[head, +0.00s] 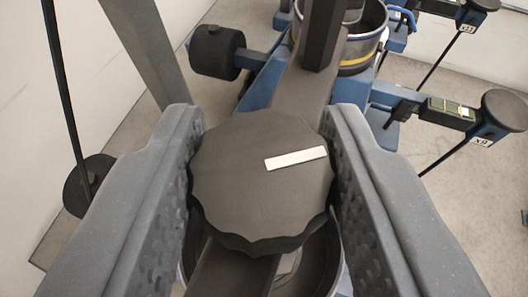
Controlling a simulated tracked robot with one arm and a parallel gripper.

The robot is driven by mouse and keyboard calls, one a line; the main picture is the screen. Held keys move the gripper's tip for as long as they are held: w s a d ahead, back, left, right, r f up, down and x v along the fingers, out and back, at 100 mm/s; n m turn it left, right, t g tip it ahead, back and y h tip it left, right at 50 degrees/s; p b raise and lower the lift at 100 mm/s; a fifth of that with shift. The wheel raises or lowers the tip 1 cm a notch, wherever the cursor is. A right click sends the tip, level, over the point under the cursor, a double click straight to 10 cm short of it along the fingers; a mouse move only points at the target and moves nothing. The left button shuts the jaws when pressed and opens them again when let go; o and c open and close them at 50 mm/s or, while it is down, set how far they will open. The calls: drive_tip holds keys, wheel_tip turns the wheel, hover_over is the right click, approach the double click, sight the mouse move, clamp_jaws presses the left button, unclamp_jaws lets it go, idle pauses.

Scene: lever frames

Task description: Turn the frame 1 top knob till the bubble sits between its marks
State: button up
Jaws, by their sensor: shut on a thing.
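A large round dark knob (245,195) with a scalloped edge fills the middle of the head view. A white bar (296,158) on its top face lies right of centre, its right end tilted slightly up. My gripper (263,135) is shut on this knob, one grey finger on the left side and one on the right. I see no frame number on the knob. A small vial with yellow-green in it (450,108) sits on a blue arm at the right, too small to read its bubble or marks.
A dark knob (503,108) tops a thin rod at the right, above a white tag (481,141). Another dark round part (216,52) stands upper left. Blue frame arms and a drum with a yellow band (360,62) lie behind. Pale floor shows at the right.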

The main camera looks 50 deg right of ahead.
drive_tip(key=shift+w+a+r+m+g+h+p, duration=0.1)
drive_tip(key=shift+m+g+h+p, duration=0.35)
drive_tip(key=shift+p, duration=1.2)
drive_tip(key=shift+a+r+m+g+h+p, duration=0.1)
drive_tip(key=shift+m+g+h+p, duration=0.3)
drive_tip(key=shift+p, duration=1.2)
drive_tip(key=shift+m+g+p, duration=0.25)
drive_tip(key=shift+p, duration=0.3)
drive_tip(key=p, duration=0.2)
drive_tip(key=m+g+p, duration=0.1)
drive_tip(key=p, duration=0.1)
drive_tip(key=shift+d+f+h, duration=0.1)
drive_tip(key=shift+f+h, duration=0.15)
drive_tip(key=shift+h, duration=0.1)
drive_tip(key=o, duration=1)
drive_tip(key=b+v, duration=0.4)
drive_tip(key=v, duration=0.9)
drive_tip(key=shift+a+r, duration=0.2)
drive_tip(key=shift+a, duration=0.1)
